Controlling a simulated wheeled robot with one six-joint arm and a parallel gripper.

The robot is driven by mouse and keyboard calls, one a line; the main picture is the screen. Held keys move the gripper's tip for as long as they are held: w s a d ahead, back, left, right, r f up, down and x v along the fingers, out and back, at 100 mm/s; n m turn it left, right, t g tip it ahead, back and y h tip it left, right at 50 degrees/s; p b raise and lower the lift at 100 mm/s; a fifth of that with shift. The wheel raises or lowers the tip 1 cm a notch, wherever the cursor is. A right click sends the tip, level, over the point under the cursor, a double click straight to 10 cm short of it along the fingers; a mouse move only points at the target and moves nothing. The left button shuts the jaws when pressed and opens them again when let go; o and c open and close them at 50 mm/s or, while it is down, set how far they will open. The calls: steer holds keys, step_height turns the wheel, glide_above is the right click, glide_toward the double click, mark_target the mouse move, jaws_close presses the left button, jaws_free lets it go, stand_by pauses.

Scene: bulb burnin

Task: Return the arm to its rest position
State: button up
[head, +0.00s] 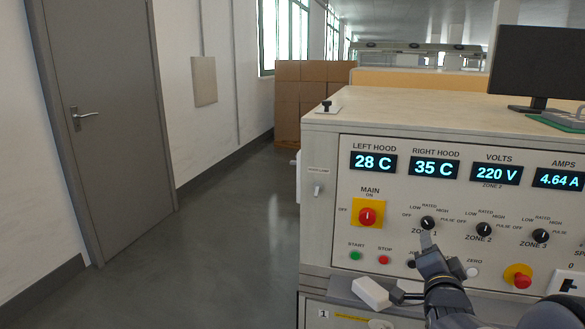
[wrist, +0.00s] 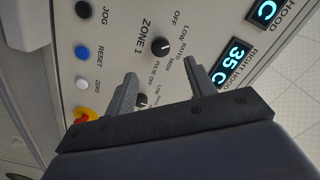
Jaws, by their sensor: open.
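My gripper (head: 430,250) is in front of the control panel (head: 345,225), just below the ZONE 1 knob (head: 428,223). In the wrist view my gripper (wrist: 160,72) has its two fingers apart with nothing between them. The black ZONE 1 knob (wrist: 160,46) shows beyond the fingertips there, clear of them. The arm reaches in from the lower right of the head view and hides part of the panel's lower row.
The yellow-backed MAIN switch (head: 368,214), green START button (head: 355,256) and red emergency button (head: 517,276) are close by. A monitor (head: 540,62) stands on the bench top. Cardboard boxes (head: 305,95) are behind. The floor (head: 225,235) at left is clear.

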mark_target(428, 225)
steer(key=x, duration=0.9)
steer(key=shift+w+d+f, duration=0.1)
steer(key=shift+w, duration=0.25)
steer(key=shift+w+n+p, duration=0.1)
steer(key=shift+n+p, duration=0.2)
steer(key=shift+p, duration=0.1)
steer(key=n+p, duration=0.3)
steer(key=shift+n, duration=0.4)
steer(key=n+p, duration=0.3)
steer(key=p, duration=0.1)
steer(key=shift+d+n, duration=0.1)
steer(key=shift+n, duration=0.3)
steer(key=b+v, duration=0.1)
steer(key=v, duration=1)
